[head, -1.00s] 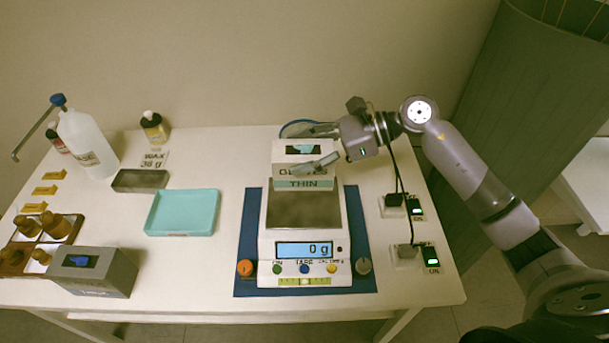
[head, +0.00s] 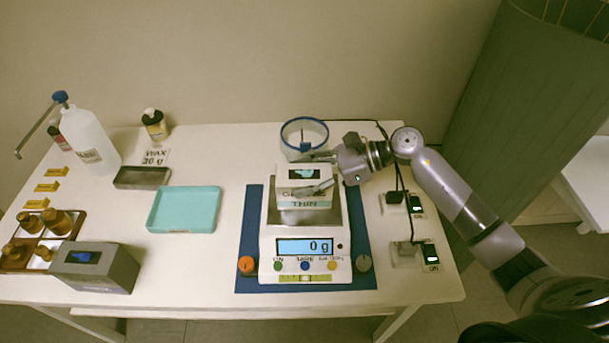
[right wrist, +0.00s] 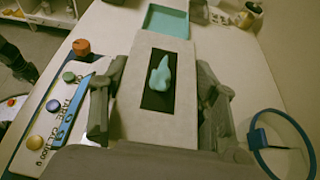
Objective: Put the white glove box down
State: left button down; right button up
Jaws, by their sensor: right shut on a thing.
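The white glove box (head: 290,176), with a teal "THIN" band and a pale teal glove in its dark top slot, is above the scale pan (head: 329,214) in the head view. My right gripper (head: 312,174) is shut on it, one finger along the near side and one along the far side. In the right wrist view the box (right wrist: 180,110) sits between both fingers. The scale display (head: 305,247) reads 0 g. The left gripper does not show.
A grey box with a blue glove (head: 105,275) stands front left. A teal tray (head: 183,227) is left of the blue mat (head: 250,215). A blue-rimmed ring (head: 304,122) stands behind the scale. Two plugged-in devices (head: 431,256) are at right. Table between tray and mat is clear.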

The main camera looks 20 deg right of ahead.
jog(key=o, duration=1.4)
jog(key=shift+r, duration=0.15)
jog(key=b+v, duration=0.2)
jog(key=v, duration=1)
jog(key=shift+r, duration=0.1)
